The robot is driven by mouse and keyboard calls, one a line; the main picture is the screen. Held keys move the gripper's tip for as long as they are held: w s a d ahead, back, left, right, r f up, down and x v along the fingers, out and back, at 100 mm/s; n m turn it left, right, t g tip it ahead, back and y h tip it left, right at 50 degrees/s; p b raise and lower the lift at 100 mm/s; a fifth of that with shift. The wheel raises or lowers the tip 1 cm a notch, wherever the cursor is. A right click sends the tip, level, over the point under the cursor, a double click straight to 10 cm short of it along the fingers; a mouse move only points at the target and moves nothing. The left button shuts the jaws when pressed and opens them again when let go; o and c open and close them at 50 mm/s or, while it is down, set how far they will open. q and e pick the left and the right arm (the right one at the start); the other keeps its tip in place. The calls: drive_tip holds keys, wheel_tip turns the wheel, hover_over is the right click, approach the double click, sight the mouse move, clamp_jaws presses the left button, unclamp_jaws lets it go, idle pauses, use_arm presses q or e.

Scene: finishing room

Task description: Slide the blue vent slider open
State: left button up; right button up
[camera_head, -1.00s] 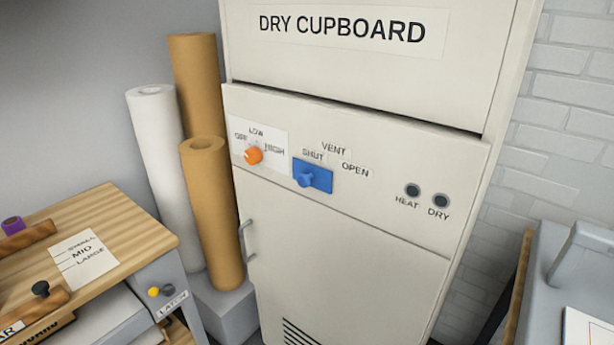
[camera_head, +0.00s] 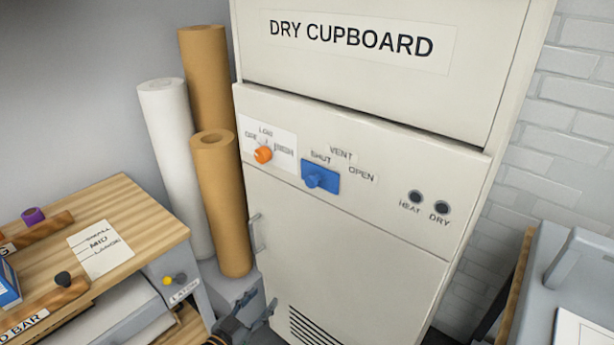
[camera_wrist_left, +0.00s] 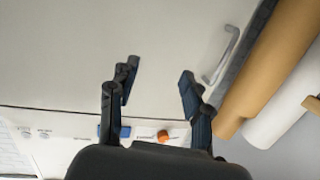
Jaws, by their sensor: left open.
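The blue vent slider (camera_head: 320,178) is on the front panel of the dry cupboard (camera_head: 345,235). Its knob is at the left of the blue plate, under the word SHUT, with OPEN to its right. My left gripper (camera_head: 250,312) is low in front of the cupboard, below and left of the slider and apart from it. In the left wrist view the gripper (camera_wrist_left: 158,78) is open and empty before the cupboard door. The blue slider (camera_wrist_left: 125,132) shows there partly behind a finger. My right gripper is not in view.
An orange knob (camera_head: 263,155) sits just left of the slider. A door handle (camera_head: 257,233) sticks out at the cupboard's left edge. Paper rolls (camera_head: 222,205) stand left of it. A wooden bench (camera_head: 130,215) is at left, a grey machine (camera_head: 570,270) at right.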

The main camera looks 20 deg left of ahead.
sight(309, 184)
use_arm(q)
drive_tip(key=d+r+m+t+h+p, duration=0.1)
drive_tip(key=d+r+t+h, duration=0.1)
drive_tip(key=r, duration=1)
drive_tip(key=d+r+m+t+h+p, duration=0.1)
drive_tip(key=d+r+t+h, duration=0.15)
drive_tip(key=r, duration=1.05)
drive_tip(key=p+x, duration=0.1)
drive_tip(key=x, duration=0.3)
drive_tip(key=p+x, duration=0.1)
drive_tip(key=x, duration=0.3)
drive_tip(key=p+x, duration=0.1)
drive_tip(key=x, duration=0.3)
drive_tip(key=shift+w+a, duration=0.2)
drive_tip(key=shift+w, duration=0.3)
drive_tip(key=shift+w+d, duration=0.15)
drive_tip(key=shift+w, duration=0.3)
clamp_jaws()
